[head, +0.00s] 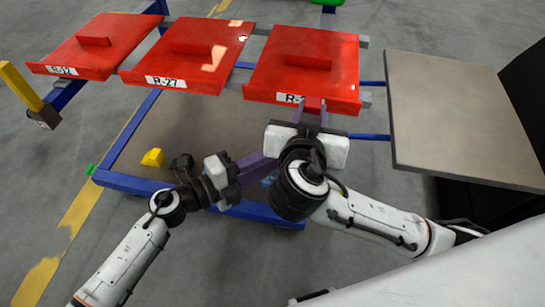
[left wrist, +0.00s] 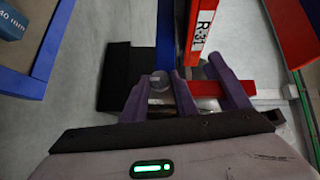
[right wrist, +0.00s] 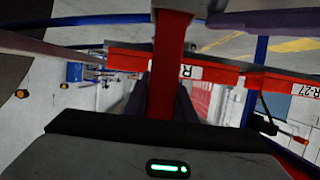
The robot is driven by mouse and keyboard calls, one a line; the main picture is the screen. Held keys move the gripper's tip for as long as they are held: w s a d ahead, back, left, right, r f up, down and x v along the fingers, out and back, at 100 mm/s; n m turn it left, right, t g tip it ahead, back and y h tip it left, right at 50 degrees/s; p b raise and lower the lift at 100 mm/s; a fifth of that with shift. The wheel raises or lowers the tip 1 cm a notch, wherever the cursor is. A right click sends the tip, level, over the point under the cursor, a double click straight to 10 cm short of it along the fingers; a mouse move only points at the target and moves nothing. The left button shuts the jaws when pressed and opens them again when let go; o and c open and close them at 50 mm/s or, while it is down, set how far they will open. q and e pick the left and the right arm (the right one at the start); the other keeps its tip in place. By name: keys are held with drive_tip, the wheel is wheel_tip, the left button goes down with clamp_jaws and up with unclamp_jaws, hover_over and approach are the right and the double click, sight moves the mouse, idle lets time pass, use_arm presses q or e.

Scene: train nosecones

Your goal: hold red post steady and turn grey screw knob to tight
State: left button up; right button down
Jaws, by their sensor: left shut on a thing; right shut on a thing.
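The red post (right wrist: 168,65) runs upright through the middle of the right wrist view, between the purple fingers of my right gripper (right wrist: 160,105). That gripper (head: 311,104) is shut on it at the front edge of the nearest red nosecone (head: 302,65). My left gripper (head: 268,160) reaches in from the left, below the same nosecone. In the left wrist view, a small round grey piece (left wrist: 159,80), apparently the screw knob, sits among the purple fingers of my left gripper (left wrist: 184,88), which is shut on it. Its contact and turn angle are largely hidden.
Two more red nosecones, R-27 (head: 190,55) and R-12 (head: 95,45), rest on the blue frame (head: 150,188) to the left. A grey-brown table (head: 460,110) stands right. A yellow piece (head: 152,157) lies inside the frame. Grey floor is free at left.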

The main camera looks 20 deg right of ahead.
idle(0.4)
use_arm(q)
drive_tip(key=o, duration=1)
drive_tip(key=v, duration=1.2)
use_arm(e)
drive_tip(key=c, duration=1.4)
unclamp_jaws()
